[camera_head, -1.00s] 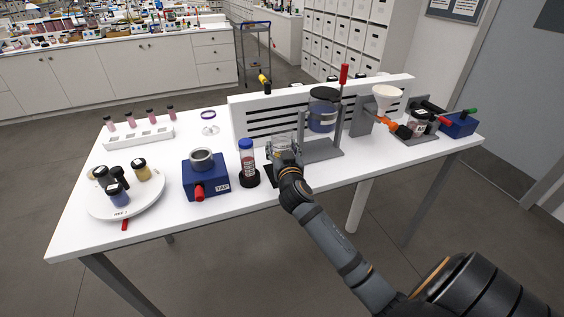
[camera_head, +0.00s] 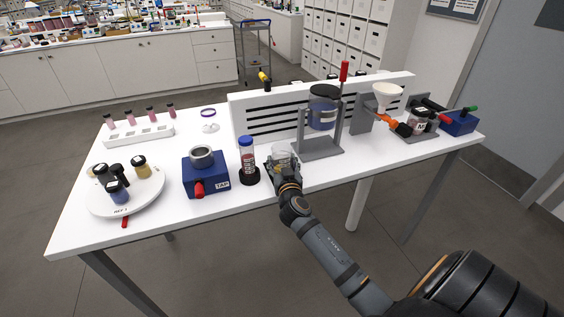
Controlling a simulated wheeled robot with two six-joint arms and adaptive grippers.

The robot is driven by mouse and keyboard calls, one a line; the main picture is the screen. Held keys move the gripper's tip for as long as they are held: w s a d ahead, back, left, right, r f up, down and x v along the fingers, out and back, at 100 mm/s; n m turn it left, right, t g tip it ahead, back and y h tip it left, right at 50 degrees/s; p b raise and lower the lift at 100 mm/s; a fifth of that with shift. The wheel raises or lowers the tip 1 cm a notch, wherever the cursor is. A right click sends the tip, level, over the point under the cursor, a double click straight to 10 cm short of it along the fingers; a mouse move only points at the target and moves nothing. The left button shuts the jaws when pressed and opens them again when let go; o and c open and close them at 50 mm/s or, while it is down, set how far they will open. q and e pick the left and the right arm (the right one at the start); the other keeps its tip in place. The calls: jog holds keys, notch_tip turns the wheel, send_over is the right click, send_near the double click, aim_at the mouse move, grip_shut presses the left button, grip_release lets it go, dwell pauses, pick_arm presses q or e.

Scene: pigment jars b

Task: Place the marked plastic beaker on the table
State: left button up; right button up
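The clear plastic beaker (camera_head: 282,153) is near the middle of the white table (camera_head: 235,205), just right of the blue-capped tube. Its mark is too small to make out. My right gripper (camera_head: 282,167) is around the beaker from the front and appears shut on it. The gripper hides the lower part of the beaker, so I cannot tell whether its base touches the table. My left gripper is not in view.
A blue-capped tube (camera_head: 247,158) stands close left of the gripper, beside a blue TAP box (camera_head: 206,177). A grey stand (camera_head: 322,151) with a dark-lidded jar (camera_head: 323,107) is behind right. A round white turntable (camera_head: 133,206) holds several jars. The front-right tabletop is clear.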

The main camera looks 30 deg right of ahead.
jog(key=o, duration=0.4)
